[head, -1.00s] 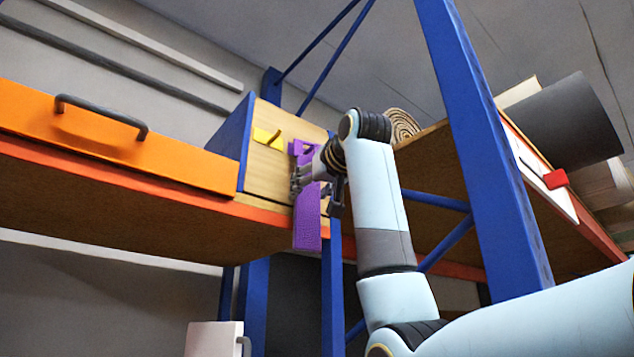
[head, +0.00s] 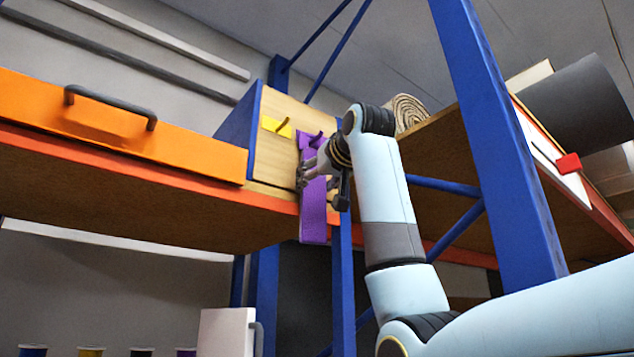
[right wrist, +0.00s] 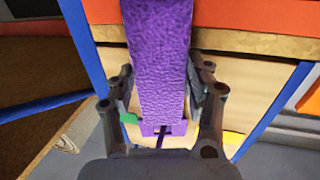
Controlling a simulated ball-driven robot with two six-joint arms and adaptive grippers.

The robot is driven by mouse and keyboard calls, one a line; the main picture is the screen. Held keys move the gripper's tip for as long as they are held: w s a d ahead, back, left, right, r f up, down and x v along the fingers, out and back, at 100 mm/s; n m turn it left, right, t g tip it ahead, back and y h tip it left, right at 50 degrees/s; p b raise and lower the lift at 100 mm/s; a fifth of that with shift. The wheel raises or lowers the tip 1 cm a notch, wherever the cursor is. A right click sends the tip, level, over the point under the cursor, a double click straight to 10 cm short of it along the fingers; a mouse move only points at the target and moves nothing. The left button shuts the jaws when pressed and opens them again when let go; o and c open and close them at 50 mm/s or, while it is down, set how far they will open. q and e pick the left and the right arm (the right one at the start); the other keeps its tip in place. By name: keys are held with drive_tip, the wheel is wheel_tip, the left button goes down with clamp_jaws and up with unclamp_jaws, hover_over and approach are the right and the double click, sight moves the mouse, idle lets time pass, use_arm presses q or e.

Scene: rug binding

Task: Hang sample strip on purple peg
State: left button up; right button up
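The purple sample strip (head: 314,220) hangs upright against the wooden panel (head: 274,165). The purple peg (head: 317,138) shows at the strip's top end, which overlaps the peg's place. In the right wrist view, the strip (right wrist: 160,60) runs between my right fingers, with purple peg parts (right wrist: 163,138) at its far end. I cannot clearly tell whether the peg passes through the strip. My right gripper (head: 322,183) has its fingers closed against the strip's two side edges, partly covering its middle. My left gripper is out of view.
A yellow peg plate (head: 276,127) is left of the strip; a green one (right wrist: 129,118) shows beside my finger. An orange drawer (head: 120,130) with a dark handle is at left. A blue post (head: 500,150) stands at right. A rolled rug (head: 408,112) lies behind my arm.

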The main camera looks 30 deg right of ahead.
drive_tip(key=o, duration=0.5)
drive_tip(key=shift+o, duration=0.2)
drive_tip(key=shift+s, duration=0.1)
